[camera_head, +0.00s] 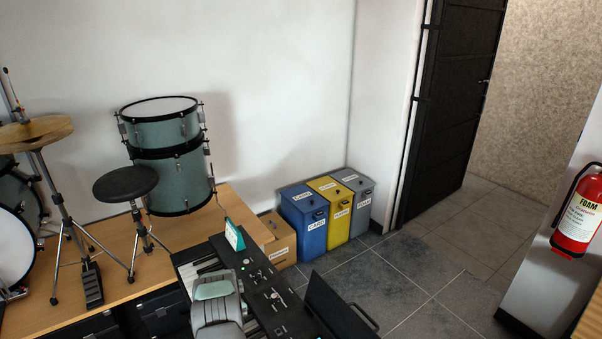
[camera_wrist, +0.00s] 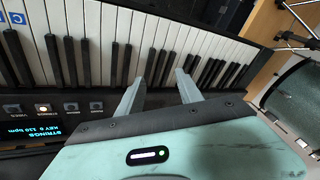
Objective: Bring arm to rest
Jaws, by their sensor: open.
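My gripper (camera_wrist: 158,92) shows in the wrist view with its two pale fingers spread apart and nothing between them. It is over the keys of a black keyboard (camera_wrist: 100,30); I cannot tell how high above them. In the head view my arm's end covers part of the same keyboard (camera_head: 268,295) at the bottom centre, and the fingertips are hidden there. A small teal-and-white object (camera_head: 234,236) stands at the keyboard's far edge.
A wooden platform (camera_head: 120,240) holds stacked drums (camera_head: 172,180), a black stool (camera_head: 126,184) and a cymbal stand. Blue (camera_head: 303,215), yellow and grey bins stand by the wall beside a cardboard box (camera_head: 280,245). A fire extinguisher (camera_head: 580,215) is at right. Tiled floor (camera_head: 400,270) is mostly clear.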

